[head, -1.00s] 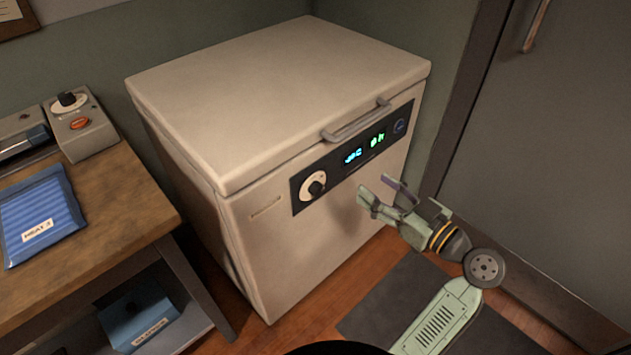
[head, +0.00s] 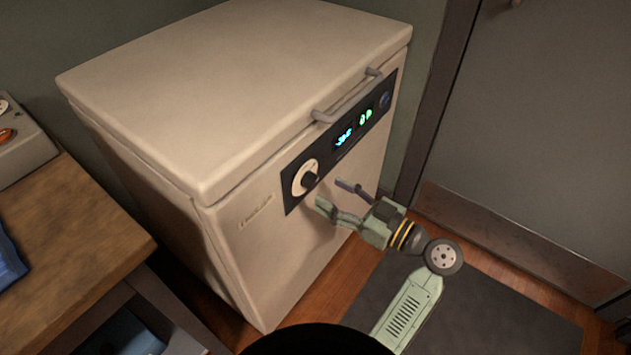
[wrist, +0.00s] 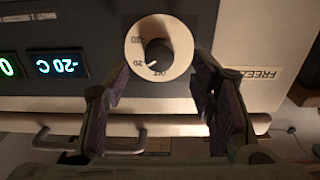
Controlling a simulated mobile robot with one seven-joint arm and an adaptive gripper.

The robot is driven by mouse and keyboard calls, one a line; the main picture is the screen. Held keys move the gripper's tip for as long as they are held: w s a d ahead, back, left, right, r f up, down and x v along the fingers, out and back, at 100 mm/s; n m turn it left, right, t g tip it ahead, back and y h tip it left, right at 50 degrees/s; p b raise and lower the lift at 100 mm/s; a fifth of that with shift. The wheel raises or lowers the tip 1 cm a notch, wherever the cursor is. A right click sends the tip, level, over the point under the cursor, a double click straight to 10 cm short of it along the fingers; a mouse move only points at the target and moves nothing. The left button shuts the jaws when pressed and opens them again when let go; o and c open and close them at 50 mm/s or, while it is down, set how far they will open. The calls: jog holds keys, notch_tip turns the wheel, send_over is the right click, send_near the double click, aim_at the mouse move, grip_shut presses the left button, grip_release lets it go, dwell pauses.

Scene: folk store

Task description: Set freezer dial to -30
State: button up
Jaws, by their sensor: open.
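The freezer (head: 290,250) is a white chest with a closed lid and a dark control panel on its front. Its dial (head: 306,178) is a cream disc with a dark knob, at the panel's left end. In the wrist view, which appears upside down, the dial (wrist: 158,52) shows marks including 20 and OFF, and a blue display (wrist: 58,65) reads -20 C. My gripper (head: 333,195) is open and empty, just right of and below the dial in the head view. In the wrist view its fingers (wrist: 160,95) lie on either side below the dial, apart from the knob.
A lid handle (head: 347,96) juts out above the panel. A green display (head: 366,116) glows right of the blue one. A wooden table (head: 75,250) stands at left, and a grey door (head: 530,140) at right. A dark mat (head: 490,310) lies on the floor.

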aim_at(315, 184)
jog(key=shift+p+x, duration=0.45)
jog(key=shift+x, duration=2.15)
jog(key=shift+c, duration=0.6)
jog(key=c, duration=1)
